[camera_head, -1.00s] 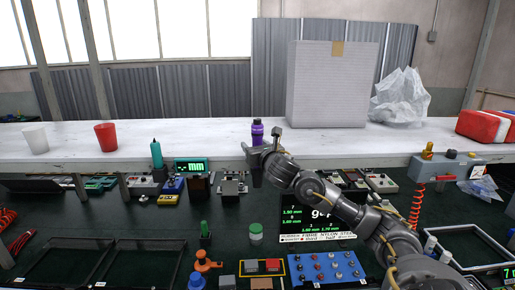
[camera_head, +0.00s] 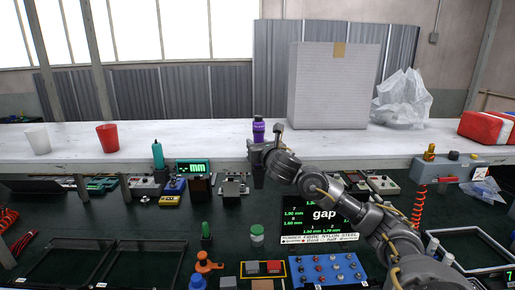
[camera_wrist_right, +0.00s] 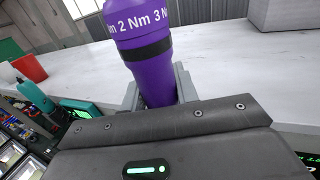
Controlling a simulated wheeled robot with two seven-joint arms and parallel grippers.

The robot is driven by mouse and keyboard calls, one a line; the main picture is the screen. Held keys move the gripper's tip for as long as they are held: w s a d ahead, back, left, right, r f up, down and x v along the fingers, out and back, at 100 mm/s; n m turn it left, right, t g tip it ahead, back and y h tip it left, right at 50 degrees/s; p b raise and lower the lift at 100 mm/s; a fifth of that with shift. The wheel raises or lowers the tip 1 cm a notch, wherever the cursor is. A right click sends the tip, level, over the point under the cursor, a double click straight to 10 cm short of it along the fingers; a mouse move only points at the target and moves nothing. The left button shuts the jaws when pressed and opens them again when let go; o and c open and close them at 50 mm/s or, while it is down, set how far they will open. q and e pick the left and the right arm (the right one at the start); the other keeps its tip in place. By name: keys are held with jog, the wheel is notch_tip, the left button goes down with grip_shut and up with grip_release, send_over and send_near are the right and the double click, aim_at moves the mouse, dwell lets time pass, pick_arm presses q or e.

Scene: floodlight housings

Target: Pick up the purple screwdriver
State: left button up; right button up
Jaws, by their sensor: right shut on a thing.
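The purple screwdriver (camera_head: 258,128) stands upright at the front edge of the white shelf in the head view, with a dark band near its top. In the right wrist view its thick purple body (camera_wrist_right: 150,70) carries white "2 Nm 3 Nm" lettering and a black ring. My right gripper (camera_head: 260,146) is shut on it, with one grey finger on each side of the lower body (camera_wrist_right: 158,92). My left gripper is not in view.
A large grey box (camera_head: 328,85), a clear plastic bag (camera_head: 402,98) and a red-white pack (camera_head: 487,126) stand right on the shelf (camera_head: 200,138). Red (camera_head: 107,138) and white (camera_head: 37,140) cups stand left. Below, a teal screwdriver (camera_head: 158,155), small devices and trays crowd the dark bench.

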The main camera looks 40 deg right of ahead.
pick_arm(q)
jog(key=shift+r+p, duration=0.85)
pick_arm(e)
notch_tip(320, 180, up, 17)
jog(key=shift+f, duration=0.15)
dwell(0.4)
